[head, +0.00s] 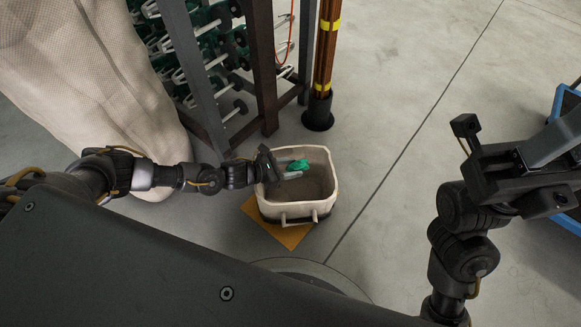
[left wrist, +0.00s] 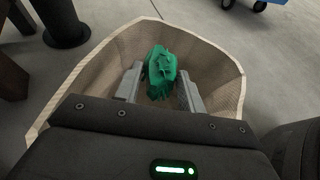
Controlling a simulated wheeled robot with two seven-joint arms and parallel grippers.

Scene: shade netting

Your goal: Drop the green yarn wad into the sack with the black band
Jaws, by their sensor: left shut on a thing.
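The green yarn wad (head: 299,165) is a small crumpled green clump between the fingers of my left gripper (head: 290,170). In the left wrist view the wad (left wrist: 160,70) sits between the two grey fingers, which are shut on it. The sack (head: 290,208) is a pale, open-topped, squarish container on the floor, with a dark band low on its front. My left gripper and the wad are over the sack's opening. In the left wrist view the sack's woven wall (left wrist: 222,62) surrounds the wad. My right gripper (head: 548,148) is at the right, away from the sack; its jaw state is unclear.
An orange-yellow mat (head: 290,236) lies under the sack. A rack with green items (head: 215,60) and a banded brown post (head: 325,60) stand behind it. A big pale fabric bulk (head: 90,80) is at the left. A blue-framed item (head: 566,100) is at the right. Floor between is clear.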

